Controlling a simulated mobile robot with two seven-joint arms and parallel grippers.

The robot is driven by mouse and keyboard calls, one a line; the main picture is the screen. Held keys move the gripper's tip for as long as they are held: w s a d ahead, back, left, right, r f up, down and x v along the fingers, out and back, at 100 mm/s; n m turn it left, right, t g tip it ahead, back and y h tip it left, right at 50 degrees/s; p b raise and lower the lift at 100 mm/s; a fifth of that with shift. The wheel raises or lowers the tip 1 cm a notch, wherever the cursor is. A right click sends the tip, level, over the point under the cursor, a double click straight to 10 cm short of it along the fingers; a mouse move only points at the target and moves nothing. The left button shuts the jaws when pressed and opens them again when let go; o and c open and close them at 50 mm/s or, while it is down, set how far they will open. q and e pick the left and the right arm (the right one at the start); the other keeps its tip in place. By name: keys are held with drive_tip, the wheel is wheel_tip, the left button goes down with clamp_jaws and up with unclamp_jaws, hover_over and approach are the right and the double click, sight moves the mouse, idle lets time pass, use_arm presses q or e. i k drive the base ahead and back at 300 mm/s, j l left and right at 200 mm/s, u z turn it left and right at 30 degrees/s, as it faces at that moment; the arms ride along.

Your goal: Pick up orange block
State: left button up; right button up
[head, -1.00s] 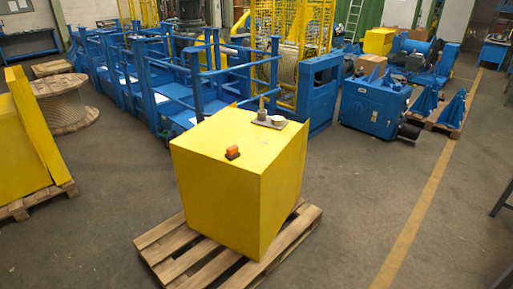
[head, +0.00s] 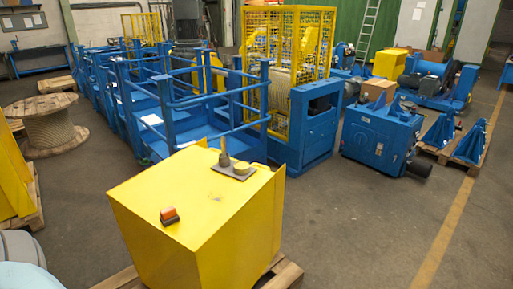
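The orange block (head: 169,214) is small and lies on the top face of a large yellow box (head: 210,200), near its front left edge. A dark part shows under or beside the block. A flat grey plate (head: 233,169) with an upright peg and a round tan piece lies on the same top face, towards the back right. Neither of my grippers can be made out. A rounded grey and pale blue part of my own body shows at the lower left corner.
The yellow box stands on a wooden pallet (head: 285,274). Blue railed frames (head: 170,110) and a yellow mesh cage (head: 290,50) stand close behind it. A blue machine housing (head: 375,140) stands farther right.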

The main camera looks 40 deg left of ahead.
sight(169, 216)
drive_tip(key=i+u, duration=0.3)
drive_tip(key=i, duration=0.15)
drive_tip(key=i+l+u, duration=0.55)
drive_tip(key=i, duration=0.25)
drive_tip(key=i+l+u, duration=0.15)
drive_tip(key=u, duration=0.25)
drive_tip(key=i+l+u, duration=0.25)
drive_tip(key=u, duration=0.15)
drive_tip(key=i+l+u, duration=0.15)
drive_tip(key=l+u, duration=0.25)
drive_tip(key=j, duration=0.1)
